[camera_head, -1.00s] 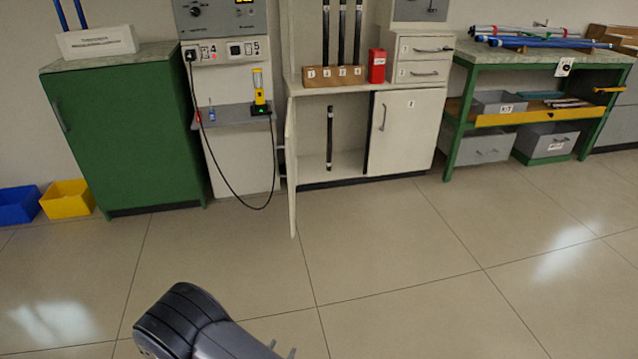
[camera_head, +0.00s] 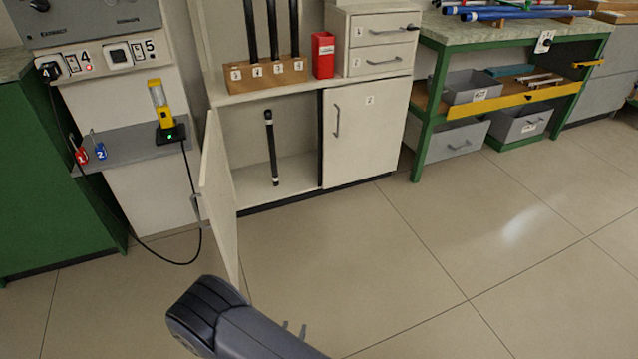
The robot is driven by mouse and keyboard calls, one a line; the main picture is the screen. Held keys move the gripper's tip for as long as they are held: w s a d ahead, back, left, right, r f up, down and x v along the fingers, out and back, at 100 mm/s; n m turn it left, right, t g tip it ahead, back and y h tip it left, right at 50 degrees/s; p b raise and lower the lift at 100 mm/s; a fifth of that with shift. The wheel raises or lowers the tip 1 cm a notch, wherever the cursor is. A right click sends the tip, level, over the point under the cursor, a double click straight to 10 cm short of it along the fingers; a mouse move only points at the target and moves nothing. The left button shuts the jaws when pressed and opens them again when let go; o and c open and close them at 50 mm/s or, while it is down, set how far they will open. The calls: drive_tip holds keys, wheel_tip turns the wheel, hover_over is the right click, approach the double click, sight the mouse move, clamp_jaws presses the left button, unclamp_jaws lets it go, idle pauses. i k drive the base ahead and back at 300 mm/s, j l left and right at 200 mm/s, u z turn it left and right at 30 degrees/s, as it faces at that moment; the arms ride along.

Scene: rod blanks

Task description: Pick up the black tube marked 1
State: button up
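A black tube (camera_head: 271,148) with pale bands near its ends stands slightly tilted inside the open white cabinet, apart from the others. Three more black tubes (camera_head: 272,30) stand upright in a wooden block (camera_head: 266,76) on the cabinet top. The block has several number labels, too small to read surely, and its left end holds no tube. I cannot read a 1 on any tube.
The cabinet's left door (camera_head: 218,195) stands open toward me; its right door (camera_head: 362,130) is closed. A red box (camera_head: 322,55) stands beside the block. A charging shelf (camera_head: 135,147) with a hanging cable is at left. A green workbench (camera_head: 425,130) stands right. The front floor is clear.

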sight(268, 114)
drive_tip(key=i+u, duration=0.1)
drive_tip(key=i, duration=0.55)
drive_tip(key=i+l+u, duration=0.1)
drive_tip(key=i, duration=0.5)
drive_tip(key=i+l, duration=0.2)
drive_tip(key=i, duration=0.4)
drive_tip(key=i+l+u, duration=0.15)
drive_tip(key=i+u, duration=0.15)
drive_tip(key=i, duration=0.15)
drive_tip(key=i+l+u, duration=0.6)
drive_tip(key=i, duration=0.2)
